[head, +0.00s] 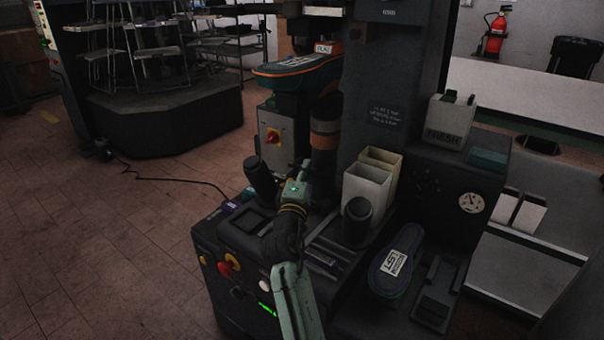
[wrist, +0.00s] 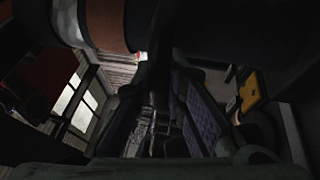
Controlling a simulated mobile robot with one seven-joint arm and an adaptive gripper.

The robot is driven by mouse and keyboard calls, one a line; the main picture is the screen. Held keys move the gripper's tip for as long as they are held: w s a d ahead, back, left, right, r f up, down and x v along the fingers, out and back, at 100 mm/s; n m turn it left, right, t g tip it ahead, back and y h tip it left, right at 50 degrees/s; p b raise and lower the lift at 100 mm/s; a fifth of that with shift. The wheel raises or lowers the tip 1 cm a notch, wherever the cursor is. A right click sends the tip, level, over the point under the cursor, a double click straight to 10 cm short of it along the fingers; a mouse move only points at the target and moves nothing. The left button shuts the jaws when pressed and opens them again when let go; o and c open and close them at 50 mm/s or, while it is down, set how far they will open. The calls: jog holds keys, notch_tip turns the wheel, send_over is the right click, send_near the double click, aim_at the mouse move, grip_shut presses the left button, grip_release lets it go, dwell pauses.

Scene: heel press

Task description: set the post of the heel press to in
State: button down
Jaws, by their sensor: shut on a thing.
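The heel press is a dark machine. Its post (head: 324,142) is an upright black cylinder with a copper-orange band, under an orange-edged sole (head: 297,68). In the wrist view the post's band (wrist: 106,24) lies across the top. My gripper (head: 305,168) reaches in from the front, low against the post below the band. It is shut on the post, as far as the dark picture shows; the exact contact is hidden. The fingers also show in the wrist view (wrist: 157,75).
Two black rounded knobs (head: 260,177) and (head: 357,218) flank my arm on the console. Cream bins (head: 366,186) stand right of the post. A purple-edged insole (head: 397,260) lies at the right. Red and yellow buttons (head: 227,265) are on the front.

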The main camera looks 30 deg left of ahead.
jog(key=shift+w+d+r, duration=0.15)
jog(key=shift+w, duration=0.1)
jog(key=c, duration=1.9)
grip_release()
jog(key=shift+c, duration=0.2)
jog(key=o, duration=0.3)
jog(key=shift+o, duration=0.2)
jog(key=shift+s, duration=0.1)
jog(key=v, duration=1.2)
